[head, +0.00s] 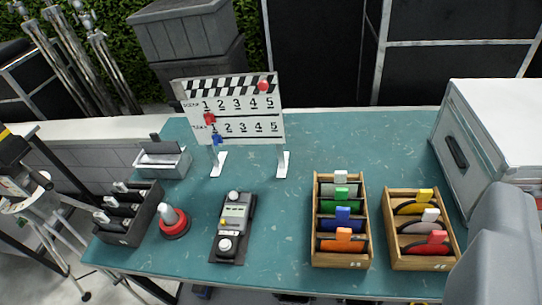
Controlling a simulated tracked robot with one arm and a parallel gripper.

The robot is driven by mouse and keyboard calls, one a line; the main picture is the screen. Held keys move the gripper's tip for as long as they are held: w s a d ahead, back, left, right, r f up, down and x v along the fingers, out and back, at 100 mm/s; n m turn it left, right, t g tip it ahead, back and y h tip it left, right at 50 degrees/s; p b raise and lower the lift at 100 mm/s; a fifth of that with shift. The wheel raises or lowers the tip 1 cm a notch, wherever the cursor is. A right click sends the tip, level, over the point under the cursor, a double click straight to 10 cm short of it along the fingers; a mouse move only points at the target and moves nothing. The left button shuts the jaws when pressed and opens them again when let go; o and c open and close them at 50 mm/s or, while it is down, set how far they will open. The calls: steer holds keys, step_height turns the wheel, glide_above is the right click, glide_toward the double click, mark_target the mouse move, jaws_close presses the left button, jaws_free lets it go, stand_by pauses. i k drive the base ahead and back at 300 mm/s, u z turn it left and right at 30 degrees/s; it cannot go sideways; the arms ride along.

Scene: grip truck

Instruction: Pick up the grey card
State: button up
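Two wooden racks stand on the teal table. The left rack (317,235) holds upright cards with coloured tabs; from back to front the tabs are white, green, blue and orange. A grey card (328,190) shows under the white tab at its back. The right rack (390,235) holds cards with yellow, white and red tabs. Its middle card (415,228), under the white tab, also looks greyish. I cannot tell which one is meant. A smooth grey shape at the lower right looks like part of my arm. My gripper's fingers are not in view.
A control box (235,225), red-based cone (173,222), dark rack (140,225) and grey tray (165,163) stand left. A white case (490,130) is at right. The teal table (360,140) is clear behind the racks.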

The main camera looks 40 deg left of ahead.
mark_target(156, 147)
steer(key=u, duration=1.65)
